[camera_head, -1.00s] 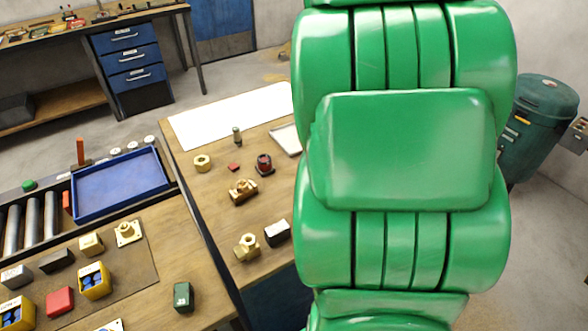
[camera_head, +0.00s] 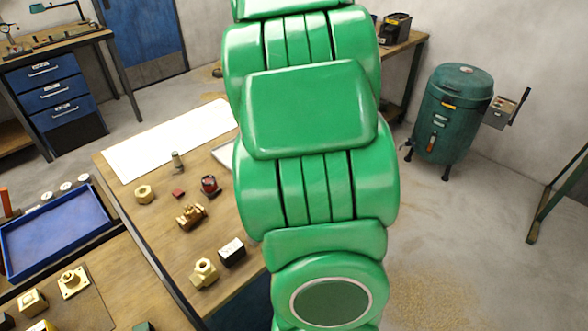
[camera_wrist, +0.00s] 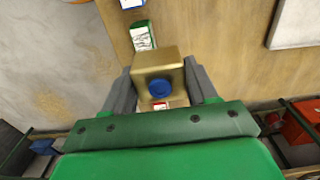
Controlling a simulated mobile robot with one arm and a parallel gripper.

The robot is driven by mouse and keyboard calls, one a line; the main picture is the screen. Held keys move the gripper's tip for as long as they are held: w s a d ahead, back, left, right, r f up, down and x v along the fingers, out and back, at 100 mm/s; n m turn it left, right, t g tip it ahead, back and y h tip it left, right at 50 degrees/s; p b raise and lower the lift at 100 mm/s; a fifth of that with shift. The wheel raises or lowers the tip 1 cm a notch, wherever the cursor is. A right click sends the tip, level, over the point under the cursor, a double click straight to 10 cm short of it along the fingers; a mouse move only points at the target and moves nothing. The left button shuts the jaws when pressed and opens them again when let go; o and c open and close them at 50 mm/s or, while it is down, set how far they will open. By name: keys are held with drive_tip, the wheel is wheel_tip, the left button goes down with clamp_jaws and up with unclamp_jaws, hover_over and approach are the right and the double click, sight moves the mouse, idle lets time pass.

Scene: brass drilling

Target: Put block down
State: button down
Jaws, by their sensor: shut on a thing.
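The block (camera_wrist: 172,65) is brass-coloured with a round blue spot on the side facing the camera. It shows in the wrist view, held between the two grey fingers of my gripper (camera_wrist: 160,82). My gripper is shut on it, one finger at each side. Wooden surface shows beyond the block, but I cannot tell whether the block touches it. In the head view my green arm stands in front, and neither the gripper nor the held block shows.
In the head view, a wooden table (camera_head: 140,222) carries a white sheet (camera_head: 165,143), a brass valve (camera_head: 191,216), a brass fitting (camera_head: 204,273) and a black block (camera_head: 232,252). A blue tray (camera_head: 55,237) lies left. A green drum (camera_head: 452,112) stands on open floor right.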

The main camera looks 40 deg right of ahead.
drive_tip(key=w+d+f, duration=0.1)
drive_tip(key=w+f, duration=0.1)
drive_tip(key=w+d+f, duration=0.1)
drive_tip(key=d+f, duration=0.1)
drive_tip(key=w+d+f, duration=0.1)
drive_tip(key=w+f, duration=0.1)
drive_tip(key=shift+w+d+f, duration=0.1)
drive_tip(key=shift+w+d, duration=0.2)
drive_tip(key=shift+w, duration=0.05)
drive_tip(key=shift+w+d+f, duration=0.2)
drive_tip(key=shift+w+f, duration=0.05)
drive_tip(key=shift+f, duration=0.25)
drive_tip(key=shift+w+f, duration=0.1)
drive_tip(key=shift+f, duration=1.45)
drive_tip(key=shift+f, duration=0.15)
drive_tip(key=shift+c, duration=1.6)
unclamp_jaws()
wheel_tip(320, 180, up, 12)
